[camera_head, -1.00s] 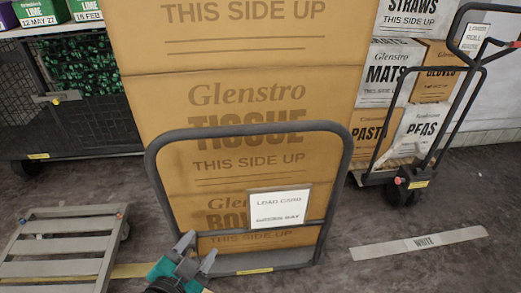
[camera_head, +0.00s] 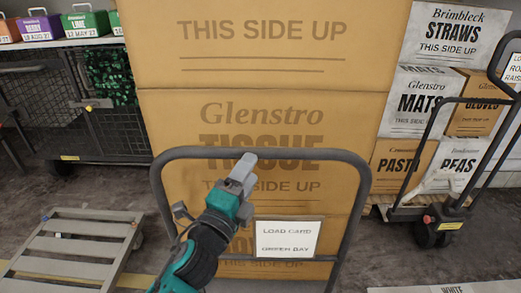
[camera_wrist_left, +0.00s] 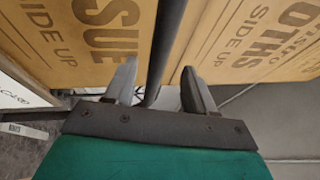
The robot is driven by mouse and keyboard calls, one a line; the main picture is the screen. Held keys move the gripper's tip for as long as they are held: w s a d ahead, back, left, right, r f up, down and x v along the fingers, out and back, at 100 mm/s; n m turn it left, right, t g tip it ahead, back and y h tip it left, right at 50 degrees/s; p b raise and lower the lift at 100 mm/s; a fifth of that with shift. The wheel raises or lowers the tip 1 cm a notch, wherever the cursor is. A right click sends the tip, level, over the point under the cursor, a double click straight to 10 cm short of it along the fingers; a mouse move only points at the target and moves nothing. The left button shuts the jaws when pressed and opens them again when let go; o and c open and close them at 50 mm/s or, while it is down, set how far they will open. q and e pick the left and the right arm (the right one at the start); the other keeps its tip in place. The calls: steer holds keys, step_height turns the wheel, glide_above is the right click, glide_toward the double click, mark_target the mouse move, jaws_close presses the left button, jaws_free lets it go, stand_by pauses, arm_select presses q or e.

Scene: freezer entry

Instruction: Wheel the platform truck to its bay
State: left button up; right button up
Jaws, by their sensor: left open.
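The platform truck has a dark tubular push handle (camera_head: 262,154) that stands upright toward me. It carries tall stacked brown cartons (camera_head: 340,115), one marked TISSUE. A white load card (camera_head: 287,239) on its front reads GREEN BAY. In the left wrist view the open fingers (camera_wrist_left: 158,85) lie on either side of a dark bar (camera_wrist_left: 166,45). I cannot tell whether they touch it. My right gripper is out of view. The truck's deck is mostly hidden.
A low slatted wooden platform (camera_head: 75,245) lies at left. A mesh cage (camera_head: 70,115) and a shelf of coloured boxes stand behind it. At right, a hand truck (camera_head: 445,215) holds several cartons.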

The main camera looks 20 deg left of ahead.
mark_target(260, 154)
arm_select(q)
steer(key=x, duration=0.6)
steer(key=shift+w+p, duration=0.2)
steer(key=shift+p, duration=0.1)
steer(key=shift+c, duration=0.3)
jaws_close()
